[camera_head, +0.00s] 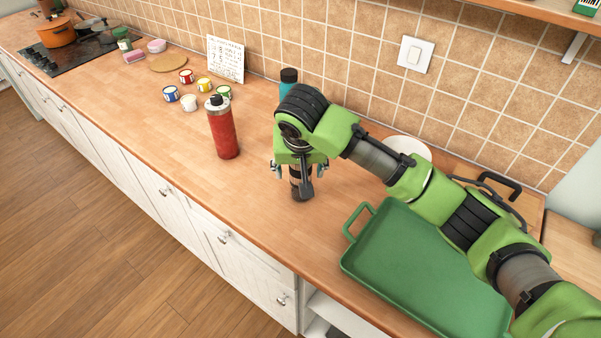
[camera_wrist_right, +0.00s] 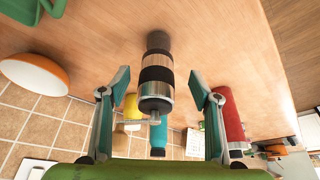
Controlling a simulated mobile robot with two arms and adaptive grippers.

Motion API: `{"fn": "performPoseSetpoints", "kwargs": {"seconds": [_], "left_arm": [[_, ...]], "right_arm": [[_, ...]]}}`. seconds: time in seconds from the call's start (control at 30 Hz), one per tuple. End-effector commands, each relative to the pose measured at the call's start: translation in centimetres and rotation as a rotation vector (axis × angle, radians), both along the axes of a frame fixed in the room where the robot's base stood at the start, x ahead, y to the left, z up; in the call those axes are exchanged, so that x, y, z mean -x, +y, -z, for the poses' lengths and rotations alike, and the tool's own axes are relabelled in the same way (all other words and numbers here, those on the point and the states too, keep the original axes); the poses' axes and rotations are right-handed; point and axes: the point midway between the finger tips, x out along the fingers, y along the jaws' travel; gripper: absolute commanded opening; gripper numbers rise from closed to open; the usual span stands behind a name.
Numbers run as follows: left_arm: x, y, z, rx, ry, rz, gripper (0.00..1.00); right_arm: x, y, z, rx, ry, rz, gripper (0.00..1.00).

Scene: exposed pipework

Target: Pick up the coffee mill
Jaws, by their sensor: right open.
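The coffee mill is a slim cylinder with silver and black bands and a small crank. It stands on the wooden counter, and in the head view its lower part (camera_head: 296,190) shows beneath my right gripper (camera_head: 301,174), which hides most of it. In the right wrist view the coffee mill (camera_wrist_right: 157,76) lies between the two teal fingertips of my right gripper (camera_wrist_right: 160,83). A gap shows on both sides, so the fingers are open and apart from it. My left gripper is in neither view.
A red flask (camera_head: 222,128) stands left of the mill, and a teal bottle (camera_head: 288,77) stands behind. A green tray (camera_head: 425,265) lies close on the right, under my right arm. A white bowl (camera_head: 408,147) is near the wall. The counter front-left of the mill is clear.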

Motion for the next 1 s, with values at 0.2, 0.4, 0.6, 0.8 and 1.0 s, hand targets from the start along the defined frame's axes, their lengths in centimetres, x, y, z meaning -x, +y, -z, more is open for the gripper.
{"fn": "performPoseSetpoints", "kwargs": {"seconds": [0.2,0.4,0.6,0.8,1.0], "left_arm": [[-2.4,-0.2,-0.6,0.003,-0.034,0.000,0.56],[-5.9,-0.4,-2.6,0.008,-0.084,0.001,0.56],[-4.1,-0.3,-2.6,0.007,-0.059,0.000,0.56],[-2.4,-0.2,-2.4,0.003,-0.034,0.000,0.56],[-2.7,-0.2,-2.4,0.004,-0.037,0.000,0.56]], "right_arm": [[-0.7,-0.1,1.5,0.001,0.000,0.000,0.58],[-1.9,-0.4,3.7,0.005,0.003,0.002,0.58],[-2.7,-0.3,5.9,0.002,-0.001,-0.001,0.58],[-2.8,-0.3,6.1,0.001,-0.001,-0.002,0.58],[-2.7,-0.3,6.1,0.001,-0.001,-0.002,0.14]]}}
